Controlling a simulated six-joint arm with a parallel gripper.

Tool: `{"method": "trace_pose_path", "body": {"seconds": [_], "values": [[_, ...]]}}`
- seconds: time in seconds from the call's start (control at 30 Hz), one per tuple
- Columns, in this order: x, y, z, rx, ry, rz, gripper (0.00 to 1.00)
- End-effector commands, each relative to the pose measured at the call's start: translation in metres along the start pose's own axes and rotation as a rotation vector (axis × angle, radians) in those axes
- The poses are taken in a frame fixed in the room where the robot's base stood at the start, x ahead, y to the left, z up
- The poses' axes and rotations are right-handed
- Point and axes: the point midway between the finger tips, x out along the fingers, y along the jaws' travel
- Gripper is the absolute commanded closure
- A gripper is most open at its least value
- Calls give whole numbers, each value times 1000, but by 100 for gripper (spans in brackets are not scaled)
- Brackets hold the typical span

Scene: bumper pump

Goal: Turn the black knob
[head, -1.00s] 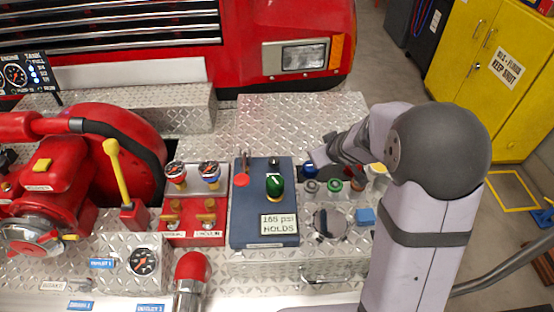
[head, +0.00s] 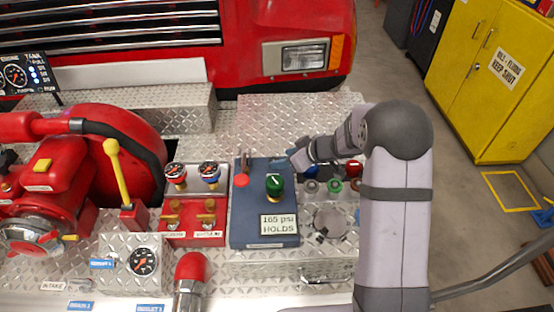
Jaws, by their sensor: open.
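The black knob (head: 275,163) appears as a small dark shape near the back edge of the blue panel box (head: 246,215), behind a larger green knob (head: 275,186). My gripper (head: 291,160) is just right of the dark knob, over the box's back right corner. It points left and is open, with nothing seen in it. I cannot tell whether a finger touches the knob.
A red button (head: 241,181) and a small lever are left of the knob. Several coloured caps (head: 335,186) sit below my wrist. A red valve block (head: 192,238) and yellow lever (head: 117,175) stand left. A round metal fitting (head: 328,222) is right of the box.

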Motion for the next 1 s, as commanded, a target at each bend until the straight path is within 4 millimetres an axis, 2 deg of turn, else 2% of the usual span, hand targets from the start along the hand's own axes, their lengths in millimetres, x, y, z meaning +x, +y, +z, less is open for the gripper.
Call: {"method": "trace_pose_path", "body": {"seconds": [0.1, 0.33, 0.5, 0.77, 0.8, 0.97, 1.0], "values": [[16, 0, 0, -1, -2, -1, 52], [40, 0, 0, -2, -2, -1, 52], [48, 0, 0, 0, -1, 1, 52], [50, 0, 0, -1, -1, 2, 52], [50, 0, 0, -1, -1, 2, 55], [49, 0, 0, -1, -1, 2, 93], [49, 0, 0, -1, -1, 2, 93]]}}
